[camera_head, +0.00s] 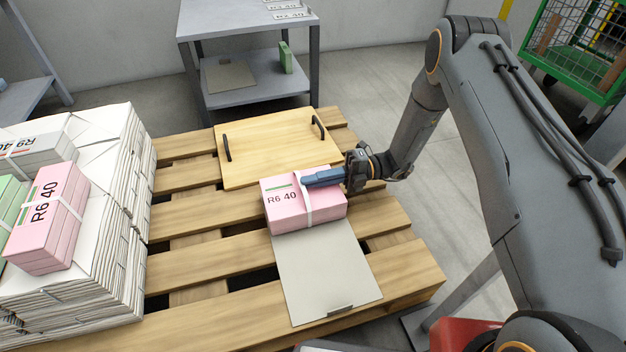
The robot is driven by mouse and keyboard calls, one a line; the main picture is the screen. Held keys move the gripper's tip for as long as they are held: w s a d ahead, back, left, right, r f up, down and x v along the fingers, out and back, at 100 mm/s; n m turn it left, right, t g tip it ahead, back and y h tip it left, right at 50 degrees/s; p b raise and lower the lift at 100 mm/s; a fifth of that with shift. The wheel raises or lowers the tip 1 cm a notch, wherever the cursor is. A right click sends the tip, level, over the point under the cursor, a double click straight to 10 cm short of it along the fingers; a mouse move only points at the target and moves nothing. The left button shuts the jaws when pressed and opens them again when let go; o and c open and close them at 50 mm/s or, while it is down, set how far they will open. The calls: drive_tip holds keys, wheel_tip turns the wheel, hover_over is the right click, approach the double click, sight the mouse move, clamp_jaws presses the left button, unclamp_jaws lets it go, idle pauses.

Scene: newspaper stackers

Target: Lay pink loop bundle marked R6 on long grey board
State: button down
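A pink bundle marked R6 40 (285,212) with a white strap lies flat at the far end of the long grey board (325,275), covering that end. Whether it rests its full weight on the board cannot be told. The board's near part is bare, with a small dark clip at its near edge. My gripper (304,180) reaches in from the right, its blue fingers lying level over the bundle's top with the tips at the white strap. The fingers overlap in this view, so I cannot see whether the strap is between them.
The board lies on a wooden pallet (215,258). A wooden tray with black handles (265,155) lies just behind. At left, a tall white paper stack (110,215) carries another pink R6 40 bundle (50,215), a grey R9 bundle (38,148) and a green one (10,205). A grey shelf table (240,22) stands behind.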

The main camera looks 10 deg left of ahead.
drive_tip(key=shift+f, duration=0.3)
